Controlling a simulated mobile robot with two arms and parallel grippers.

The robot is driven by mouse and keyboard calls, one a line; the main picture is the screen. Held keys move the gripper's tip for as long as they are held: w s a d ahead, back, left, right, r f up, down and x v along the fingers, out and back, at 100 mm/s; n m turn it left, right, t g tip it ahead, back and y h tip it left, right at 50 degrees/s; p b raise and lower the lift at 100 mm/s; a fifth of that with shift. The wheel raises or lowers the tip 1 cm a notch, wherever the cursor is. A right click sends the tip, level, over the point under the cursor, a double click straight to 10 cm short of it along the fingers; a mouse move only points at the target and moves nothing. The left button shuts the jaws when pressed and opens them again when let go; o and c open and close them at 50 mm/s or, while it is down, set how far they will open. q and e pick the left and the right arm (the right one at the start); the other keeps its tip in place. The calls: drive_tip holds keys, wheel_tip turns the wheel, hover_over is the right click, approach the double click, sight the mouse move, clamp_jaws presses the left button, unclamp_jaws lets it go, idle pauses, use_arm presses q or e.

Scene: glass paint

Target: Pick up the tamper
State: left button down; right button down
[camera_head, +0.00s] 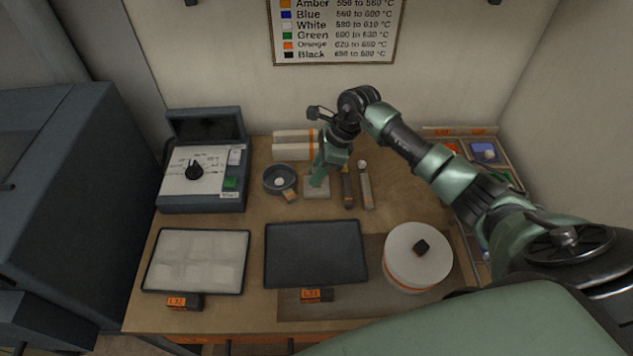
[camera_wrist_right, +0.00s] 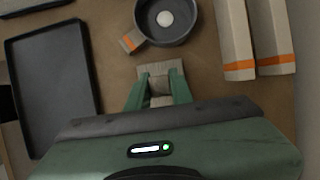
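A pale grey-beige block (camera_head: 316,192), which looks like the tamper, sits on the table right of the dark bowl (camera_head: 280,179). In the right wrist view the block (camera_wrist_right: 174,67) has a narrower upright part between my fingers. My right gripper (camera_head: 322,176) points down over it. In the right wrist view the two green fingers (camera_wrist_right: 160,88) stand on either side of that narrow part. I cannot tell whether they touch it. The block appears to rest on the table. Its near side is hidden by the gripper. My left gripper is not in view.
Two slim tools (camera_head: 365,188) lie close right of the gripper. White boxes (camera_head: 294,147) with orange bands stand behind. A control box (camera_head: 202,172) is left. In front are a white tray (camera_head: 240,262), a dark tray (camera_head: 316,252) and a round white turntable (camera_head: 418,262).

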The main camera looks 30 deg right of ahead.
drive_tip(key=shift+r, duration=0.1)
wheel_tip(320, 180, up, 20)
drive_tip(key=b, duration=0.5)
drive_tip(key=shift+b, duration=0.35)
